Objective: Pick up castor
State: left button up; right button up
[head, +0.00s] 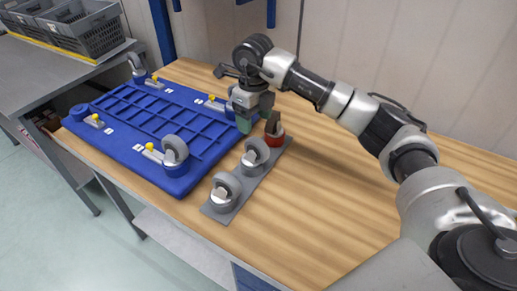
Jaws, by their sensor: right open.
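Two grey castors, a near one (226,191) and a middle one (256,153), sit on a narrow grey plate (250,184) on the wooden table. A third castor (275,138), with a reddish lower part, is at the plate's far end, partly hidden by my right gripper. My right gripper (259,118) points down just over this far castor and the right edge of the blue platform. Its fingers are apart, one greenish and one brown. Whether a finger touches the castor I cannot tell. My left gripper is out of view.
A blue ribbed platform (125,146) lies left of the plate, with a castor at its near corner (174,152) and another at its far corner (137,64). Yellow-topped pieces stand on it. Grey crates (90,38) are on a side table. The table's right side is clear.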

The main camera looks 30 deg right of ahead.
aim_at(254, 138)
jog(key=f, duration=0.2)
jog(key=shift+s+a+f, duration=0.2)
jog(key=shift+a+f, duration=0.1)
jog(key=shift+a, duration=0.05)
jog(key=f, duration=0.1)
jog(key=f+p, duration=0.1)
jog(key=f, duration=0.1)
jog(key=f+p, duration=0.1)
jog(key=shift+s+f, duration=0.2)
jog(key=shift+s, duration=0.1)
jog(key=shift+f, duration=0.45)
jog(key=shift+w, duration=0.1)
grip_shut()
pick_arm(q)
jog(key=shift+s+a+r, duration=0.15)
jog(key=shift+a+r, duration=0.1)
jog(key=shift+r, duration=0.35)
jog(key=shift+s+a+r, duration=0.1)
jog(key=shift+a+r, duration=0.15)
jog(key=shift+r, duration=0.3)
pick_arm(e)
jog(key=shift+r, duration=0.15)
